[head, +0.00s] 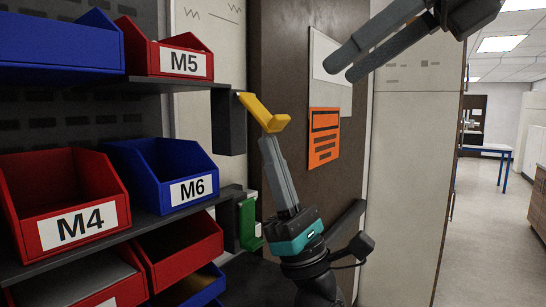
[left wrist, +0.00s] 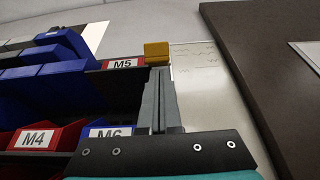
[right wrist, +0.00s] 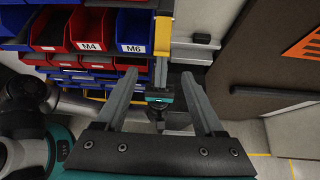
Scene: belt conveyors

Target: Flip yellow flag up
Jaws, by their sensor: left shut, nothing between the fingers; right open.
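The yellow flag (head: 262,113) is on a dark box (head: 228,122) at the shelf's right end. In the head view it slants down to the right and ends in a short lip. My left gripper (head: 268,140) is shut and empty, its tips right below the flag's lower end; I cannot tell if they touch. In the left wrist view the flag (left wrist: 157,52) shows just past the shut fingertips (left wrist: 158,72). My right gripper (head: 340,67) is open and empty, up and right of the flag. In the right wrist view the flag (right wrist: 163,38) appears beyond the open fingers (right wrist: 158,77).
Bins M5 (head: 168,50), M6 (head: 165,170) and M4 (head: 62,195) stand on shelves to the left. A green flag (head: 248,222) hangs lower on another dark box. A brown panel (head: 285,60) with an orange sign (head: 324,136) stands behind. Open floor lies far right.

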